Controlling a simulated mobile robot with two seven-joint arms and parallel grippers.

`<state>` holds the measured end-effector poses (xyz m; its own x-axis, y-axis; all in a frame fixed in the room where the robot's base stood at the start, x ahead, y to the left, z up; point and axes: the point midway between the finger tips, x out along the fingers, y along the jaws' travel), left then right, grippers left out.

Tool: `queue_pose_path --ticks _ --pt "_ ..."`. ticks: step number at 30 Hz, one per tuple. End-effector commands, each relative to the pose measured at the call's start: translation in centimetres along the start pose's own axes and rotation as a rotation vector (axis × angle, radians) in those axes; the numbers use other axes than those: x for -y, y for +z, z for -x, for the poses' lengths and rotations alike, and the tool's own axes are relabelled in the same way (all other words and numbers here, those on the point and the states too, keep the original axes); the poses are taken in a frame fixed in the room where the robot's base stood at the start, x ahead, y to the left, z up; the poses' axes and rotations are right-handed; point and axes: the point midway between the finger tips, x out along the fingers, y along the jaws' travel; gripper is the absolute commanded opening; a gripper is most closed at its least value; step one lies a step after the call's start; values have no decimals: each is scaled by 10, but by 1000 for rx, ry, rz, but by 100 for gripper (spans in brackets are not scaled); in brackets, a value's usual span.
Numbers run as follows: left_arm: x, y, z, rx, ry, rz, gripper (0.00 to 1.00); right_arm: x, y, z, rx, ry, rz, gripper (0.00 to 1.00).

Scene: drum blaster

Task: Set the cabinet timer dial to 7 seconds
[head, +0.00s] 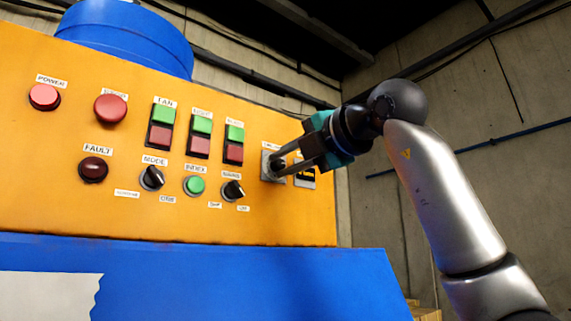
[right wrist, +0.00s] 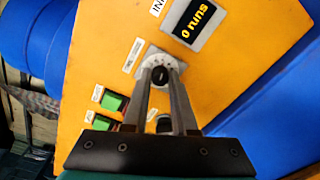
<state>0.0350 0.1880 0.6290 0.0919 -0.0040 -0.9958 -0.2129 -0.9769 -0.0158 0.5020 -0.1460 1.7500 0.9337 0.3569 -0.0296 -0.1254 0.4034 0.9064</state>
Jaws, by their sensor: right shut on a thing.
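The timer dial (head: 267,163) is a small dial on a pale square plate at the right end of the yellow cabinet panel (head: 150,215). My right gripper (head: 276,169) reaches it from the right, its fingers shut on the knob. In the right wrist view the round dial face (right wrist: 163,70), with a dark centre, lies between the two fingertips (right wrist: 162,80). The fingers hide part of its scale, and its numbers are too small to read. My left gripper is in neither view.
A blue drum (head: 125,35) stands behind the panel.

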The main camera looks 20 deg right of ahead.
Motion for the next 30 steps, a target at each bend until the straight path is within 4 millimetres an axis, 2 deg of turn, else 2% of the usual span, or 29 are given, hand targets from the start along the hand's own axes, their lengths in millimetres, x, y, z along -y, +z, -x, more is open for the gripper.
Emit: queue_pose_path --ticks 14,15,21,23,30 --pt "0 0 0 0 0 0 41 -1 2 1 5 4 -17 0" --pt "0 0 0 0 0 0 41 -1 2 1 5 4 -17 27" --pt "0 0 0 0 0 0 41 -1 1 1 3 2 -16 49" --pt "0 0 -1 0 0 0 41 0 1 1 3 2 -16 56" --pt "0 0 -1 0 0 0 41 0 0 1 1 1 -16 56"
